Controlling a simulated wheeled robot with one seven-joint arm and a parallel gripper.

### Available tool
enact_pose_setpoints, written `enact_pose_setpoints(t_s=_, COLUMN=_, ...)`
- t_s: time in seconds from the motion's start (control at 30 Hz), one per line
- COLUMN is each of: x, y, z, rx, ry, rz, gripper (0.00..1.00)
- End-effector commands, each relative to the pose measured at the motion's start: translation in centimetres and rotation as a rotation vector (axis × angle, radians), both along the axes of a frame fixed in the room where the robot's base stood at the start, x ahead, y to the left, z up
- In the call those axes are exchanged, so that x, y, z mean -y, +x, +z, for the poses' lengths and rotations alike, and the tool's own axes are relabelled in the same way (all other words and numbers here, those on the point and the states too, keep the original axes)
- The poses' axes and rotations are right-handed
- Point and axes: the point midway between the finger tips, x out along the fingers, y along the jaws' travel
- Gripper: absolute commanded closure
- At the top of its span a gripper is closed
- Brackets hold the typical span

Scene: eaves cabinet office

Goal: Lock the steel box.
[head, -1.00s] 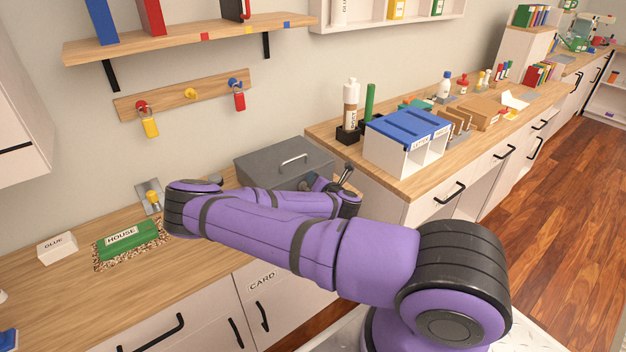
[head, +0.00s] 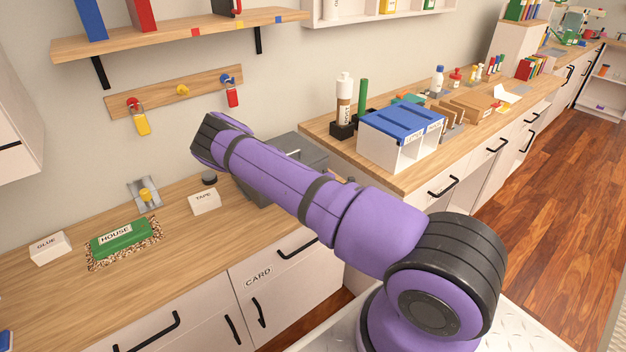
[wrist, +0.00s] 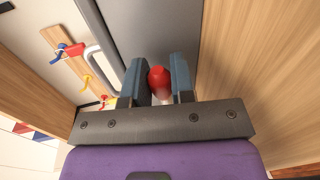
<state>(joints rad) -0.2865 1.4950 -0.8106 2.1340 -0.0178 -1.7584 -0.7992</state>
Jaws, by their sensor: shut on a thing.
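The grey steel box (head: 312,152) stands at the right end of the wooden counter, its lid down and partly behind my arm. In the wrist view the box (wrist: 150,28) lies just beyond my fingertips, with its pale handle (wrist: 101,72) to the left. My gripper (wrist: 158,78) is shut on a small rounded red thing (wrist: 158,84) close to the box. I cannot tell what the red thing is or whether it is joined to the box. My arm hides my gripper in the head view.
A rack (head: 180,93) on the wall holds a yellow-tagged item (head: 142,122) and a red-tagged item (head: 232,97). A tape box (head: 204,202), a green HOUSE block (head: 120,237) and a glue box (head: 50,246) stand on the counter. A blue-topped organiser (head: 400,135) stands right.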

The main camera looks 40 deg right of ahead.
Motion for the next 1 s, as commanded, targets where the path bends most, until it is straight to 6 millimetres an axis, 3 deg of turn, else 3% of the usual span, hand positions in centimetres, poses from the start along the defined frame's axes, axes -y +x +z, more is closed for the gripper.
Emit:
enact_pose_setpoints(t_s=0.67, x=-0.04, y=-0.09, z=-0.44, rx=-0.006, ry=0.065, rz=-0.001, gripper=1.0)
enact_pose_setpoints(t_s=0.7, x=-0.04, y=-0.09, z=-0.45, rx=-0.006, ry=0.064, rz=-0.001, gripper=0.72)
enact_pose_setpoints(t_s=0.8, x=-0.03, y=-0.07, z=-0.42, rx=-0.005, ry=0.064, rz=-0.001, gripper=0.53)
enact_pose_setpoints(t_s=1.0, x=-0.01, y=-0.04, z=-0.36, rx=-0.004, ry=0.063, rz=0.0, gripper=0.53)
